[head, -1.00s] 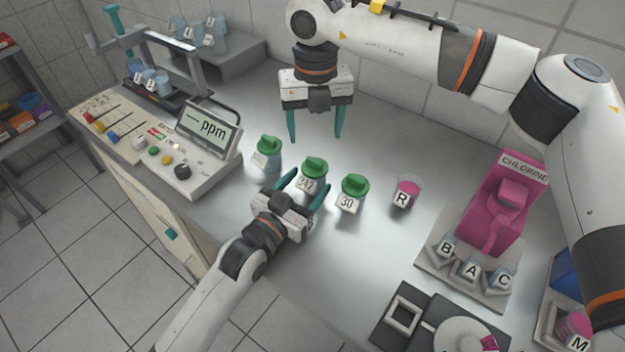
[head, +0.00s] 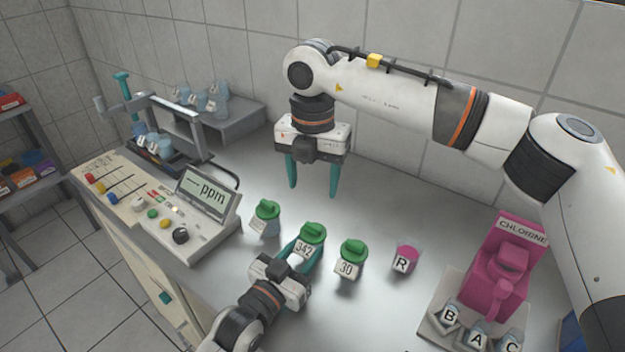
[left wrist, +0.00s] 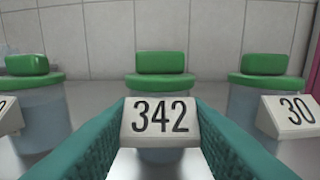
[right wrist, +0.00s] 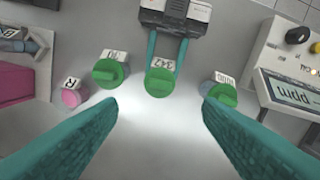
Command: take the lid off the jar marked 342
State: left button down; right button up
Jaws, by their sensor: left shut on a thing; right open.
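The jar marked 342 (head: 304,251) stands upright on the bench, in the middle of a row of three jars, with its green lid (head: 312,232) on. My left gripper (head: 304,254) is shut on the jar's body, low and from the front. In the left wrist view its fingers lie on both sides of the label (left wrist: 160,118), below the lid (left wrist: 161,82). My right gripper (head: 313,190) is open and empty, pointing down above and behind the row. In the right wrist view the lid (right wrist: 160,83) shows between and beyond its fingertips (right wrist: 160,110).
A green-lidded jar (head: 265,219) stands left of it and the jar marked 30 (head: 351,261) close on the right. Further right are the R cup (head: 405,260) and the pink chlorine unit (head: 499,270). The ppm meter (head: 206,192) stands left.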

aim_at(313, 226)
notch_tip(313, 226, down, 11)
jog(key=shift+r+m, duration=0.15)
jog(key=shift+m, duration=1.05)
jog(key=c, duration=1.2)
jog(key=shift+r, duration=0.15)
jog(key=shift+r, duration=1)
